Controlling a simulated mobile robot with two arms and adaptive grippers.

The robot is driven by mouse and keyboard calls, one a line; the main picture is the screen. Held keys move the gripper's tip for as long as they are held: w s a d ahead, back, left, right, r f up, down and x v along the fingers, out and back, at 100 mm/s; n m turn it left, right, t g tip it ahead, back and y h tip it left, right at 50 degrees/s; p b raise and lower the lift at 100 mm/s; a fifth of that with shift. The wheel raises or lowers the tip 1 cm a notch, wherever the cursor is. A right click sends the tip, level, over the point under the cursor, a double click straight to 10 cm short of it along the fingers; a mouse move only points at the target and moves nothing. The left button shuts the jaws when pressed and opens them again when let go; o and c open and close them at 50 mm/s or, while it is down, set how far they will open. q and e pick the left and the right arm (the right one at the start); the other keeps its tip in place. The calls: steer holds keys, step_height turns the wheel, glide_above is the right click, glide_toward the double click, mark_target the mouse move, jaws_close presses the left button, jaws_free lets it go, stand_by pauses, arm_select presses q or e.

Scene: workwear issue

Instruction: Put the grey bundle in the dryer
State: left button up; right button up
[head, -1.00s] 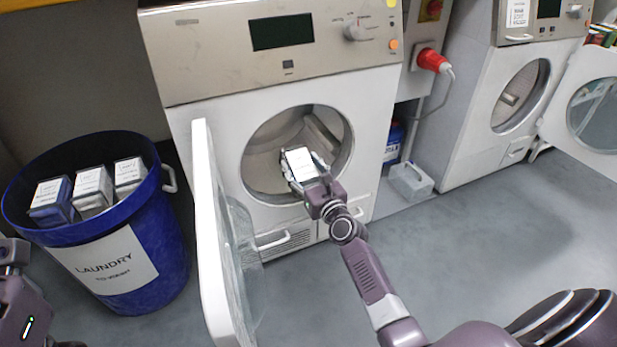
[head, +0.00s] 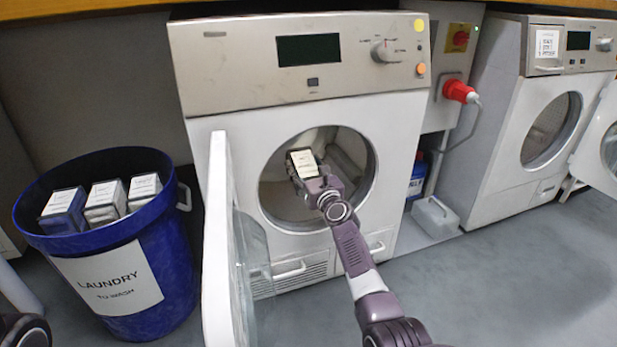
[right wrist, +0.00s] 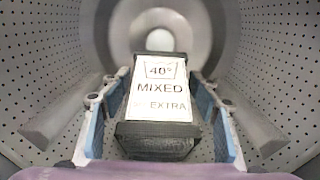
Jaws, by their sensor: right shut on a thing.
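The grey bundle (head: 302,163) is a dark grey block with a white label. In the right wrist view the bundle (right wrist: 155,145) reads "40° MIXED EXTRA". My right gripper (head: 308,174) is shut on it, with a finger on each side in the right wrist view (right wrist: 153,88). The front white machine (head: 240,150), which I take for the dryer, has its door (head: 216,250) swung open to the left. The gripper holds the bundle at its round opening, and the perforated drum (right wrist: 60,65) surrounds it in the right wrist view. My left gripper is out of view.
A blue laundry bin (head: 170,260) with several labelled bundles stands left of the open door. A second machine (head: 505,150) with an open door is at the right. A white container (head: 436,216) and a blue bottle (head: 416,180) stand between the machines. The floor at right is clear.

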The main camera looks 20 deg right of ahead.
mark_target(313, 177)
steer(key=shift+w+r, duration=0.1)
steer(key=shift+w, duration=0.2)
steer(key=o, duration=1.5)
steer(key=shift+c, duration=0.2)
steer(key=shift+s, duration=0.1)
steer(key=shift+s+a, duration=0.2)
steer(key=shift+s, duration=3.5)
